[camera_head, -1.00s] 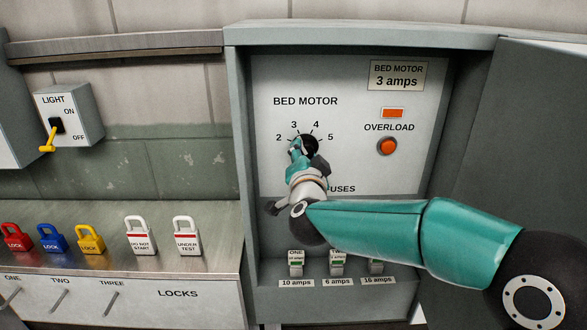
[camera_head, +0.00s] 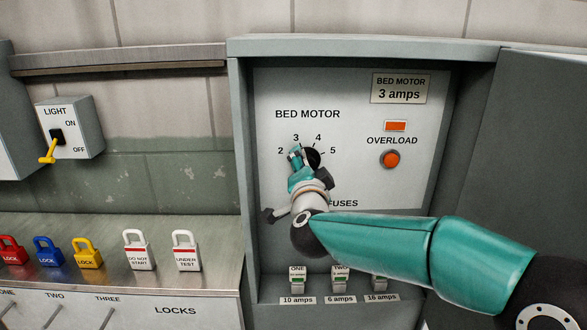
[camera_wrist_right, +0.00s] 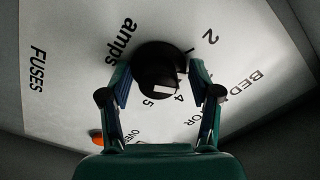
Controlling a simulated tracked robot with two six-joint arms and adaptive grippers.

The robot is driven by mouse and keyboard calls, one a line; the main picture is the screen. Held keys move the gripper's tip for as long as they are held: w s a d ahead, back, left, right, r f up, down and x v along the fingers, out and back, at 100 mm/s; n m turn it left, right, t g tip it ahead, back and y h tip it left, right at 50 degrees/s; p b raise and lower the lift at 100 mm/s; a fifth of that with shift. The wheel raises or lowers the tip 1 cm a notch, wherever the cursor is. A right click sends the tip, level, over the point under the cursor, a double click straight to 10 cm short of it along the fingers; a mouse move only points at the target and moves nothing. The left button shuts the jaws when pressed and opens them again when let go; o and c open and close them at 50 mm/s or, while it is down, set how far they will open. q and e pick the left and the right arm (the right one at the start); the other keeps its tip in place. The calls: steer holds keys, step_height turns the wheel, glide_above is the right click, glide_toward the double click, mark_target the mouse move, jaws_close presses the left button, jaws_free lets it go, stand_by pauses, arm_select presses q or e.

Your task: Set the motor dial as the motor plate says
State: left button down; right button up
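The motor plate (camera_head: 400,89) at the panel's upper right reads "BED MOTOR 3 amps". The black motor dial (camera_head: 312,156) is below the "BED MOTOR" label, with numbers 2 to 5 showing around it; my gripper covers its left part. My right gripper (camera_head: 301,158) is at the dial. In the right wrist view its two fingers (camera_wrist_right: 160,73) stand open on either side of the dial (camera_wrist_right: 155,66), with narrow gaps. A pale mark shows on the dial's side facing 4 and 5; I cannot tell the exact setting. My left gripper is out of view.
The orange overload button (camera_head: 390,159) is right of the dial. Several fuses, such as fuse ONE (camera_head: 298,276), stand below my arm. The cabinet door (camera_head: 530,150) is open at the right. Padlocks such as the yellow one (camera_head: 88,255) and a light switch (camera_head: 56,137) are left.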

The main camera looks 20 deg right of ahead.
steer(key=v, duration=1.2)
stand_by(0.4)
